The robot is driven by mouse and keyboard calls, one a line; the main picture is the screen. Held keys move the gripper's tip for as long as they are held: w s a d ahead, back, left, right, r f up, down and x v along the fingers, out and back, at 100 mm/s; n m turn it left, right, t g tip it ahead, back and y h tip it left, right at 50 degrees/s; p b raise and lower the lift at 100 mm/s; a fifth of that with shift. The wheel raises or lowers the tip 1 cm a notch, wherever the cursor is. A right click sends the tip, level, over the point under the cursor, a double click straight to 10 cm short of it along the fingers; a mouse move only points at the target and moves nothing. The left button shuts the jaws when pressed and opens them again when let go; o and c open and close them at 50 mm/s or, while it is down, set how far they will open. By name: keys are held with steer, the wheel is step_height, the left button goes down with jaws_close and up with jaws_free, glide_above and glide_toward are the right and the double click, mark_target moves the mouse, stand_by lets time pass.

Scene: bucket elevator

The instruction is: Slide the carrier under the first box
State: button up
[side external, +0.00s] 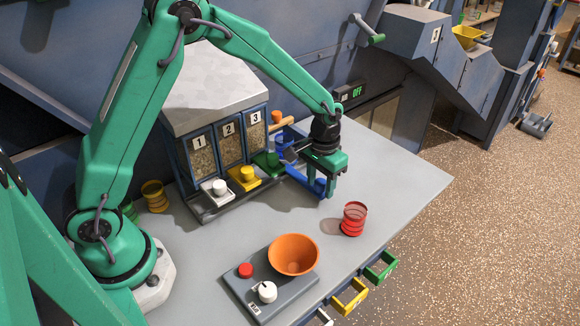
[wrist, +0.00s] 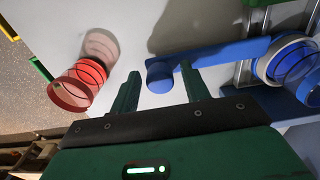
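The blue carrier (side external: 297,173) lies on the bench right of the box marked 3, with part of it hidden behind my gripper. In the wrist view its blue arm (wrist: 218,52) ends in a round blue knob (wrist: 160,76); a blue ringed cup (wrist: 288,62) sits at its right end. The first box (side external: 203,162), marked 1, is leftmost in the row of three. My gripper (side external: 325,190) is low over the bench at the knob. In the wrist view my gripper (wrist: 159,82) is open, with the knob between the fingertips and gaps showing beside it.
White (side external: 220,187), yellow (side external: 247,173) and green knobs front the boxes. A red ringed cup (side external: 354,219) stands to the right of my gripper. An orange bowl (side external: 293,254) sits on a grey scale (side external: 287,288) at the front.

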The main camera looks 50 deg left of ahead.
steer(key=c, duration=0.7)
steer(key=shift+o, duration=0.3)
steer(key=shift+s, duration=5.45)
steer(key=o, duration=0.7)
steer(key=shift+o, duration=0.2)
steer(key=shift+r, duration=0.1)
steer(key=shift+r, duration=2.9)
steer(key=shift+r, duration=0.15)
